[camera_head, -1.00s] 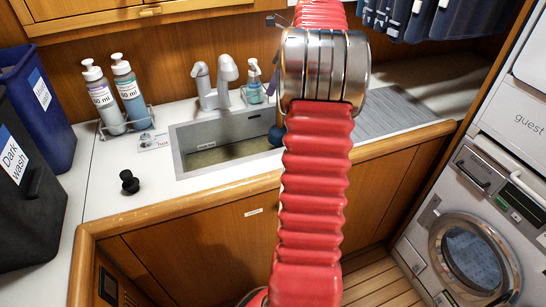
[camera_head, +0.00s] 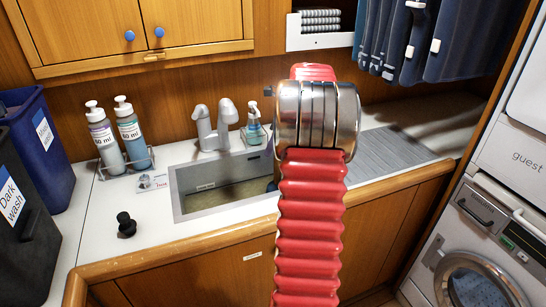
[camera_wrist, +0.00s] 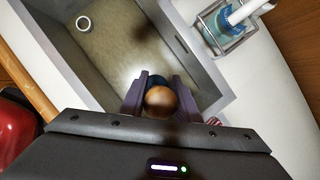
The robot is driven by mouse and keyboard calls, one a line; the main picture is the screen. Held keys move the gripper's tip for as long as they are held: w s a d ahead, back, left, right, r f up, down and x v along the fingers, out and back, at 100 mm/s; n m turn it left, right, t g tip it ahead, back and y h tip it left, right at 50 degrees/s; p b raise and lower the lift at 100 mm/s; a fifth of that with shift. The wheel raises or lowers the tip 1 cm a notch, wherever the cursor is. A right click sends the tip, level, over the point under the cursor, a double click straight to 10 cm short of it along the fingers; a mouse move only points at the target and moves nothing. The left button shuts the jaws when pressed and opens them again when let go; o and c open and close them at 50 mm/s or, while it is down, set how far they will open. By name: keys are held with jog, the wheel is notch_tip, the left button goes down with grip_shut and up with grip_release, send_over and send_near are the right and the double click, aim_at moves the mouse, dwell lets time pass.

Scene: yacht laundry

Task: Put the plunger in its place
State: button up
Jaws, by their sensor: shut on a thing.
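In the wrist view my gripper (camera_wrist: 154,96) is shut on the plunger (camera_wrist: 161,102). I see it end-on: a round, wood-brown handle end with a dark blue part behind it, between the two fingers. The plunger is over the sink (camera_wrist: 120,55), near one wall; I cannot tell whether it touches the sink. In the head view the arm hides my gripper and most of the plunger. Only a small dark blue bit shows left of the arm, at the right part of the sink (camera_head: 195,207).
A black knobbed piece (camera_head: 126,226) stands on the counter left of the sink. Two bottles (camera_head: 120,140) stand in a rack behind it. A faucet (camera_head: 215,128) and a soap dispenser (camera_head: 254,128) are behind the sink. A ribbed drainboard (camera_head: 395,155) lies to the right.

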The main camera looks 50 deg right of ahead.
jog(key=shift+f, duration=1.85)
jog(key=o, duration=1)
jog(key=shift+f, duration=0.1)
jog(key=shift+o, duration=0.2)
jog(key=v, duration=1.2)
jog(key=shift+s, duration=0.1)
